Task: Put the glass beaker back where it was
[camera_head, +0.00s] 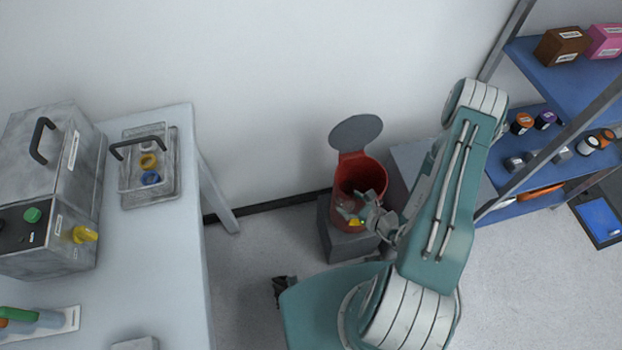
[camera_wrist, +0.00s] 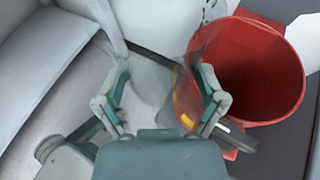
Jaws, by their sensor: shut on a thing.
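My gripper (camera_head: 360,208) is at the red bin's front side in the head view. In the wrist view its two fingers (camera_wrist: 162,90) stand apart with a clear, see-through thing between them. This looks like the glass beaker (camera_wrist: 182,82), held in the fingers; the bin's left edge looks smeared through it. Its outline is faint, and its tilt and contents cannot be told. In the head view the beaker is hard to make out against the bin.
The red bin (camera_wrist: 275,75) is open and close beside the fingers, on a grey block (camera_head: 343,244); its round lid (camera_head: 356,132) is raised. A white table (camera_head: 165,270) with a metal device (camera_head: 75,160) and tray (camera_head: 150,195) stands left. Blue shelves (camera_head: 560,85) stand right.

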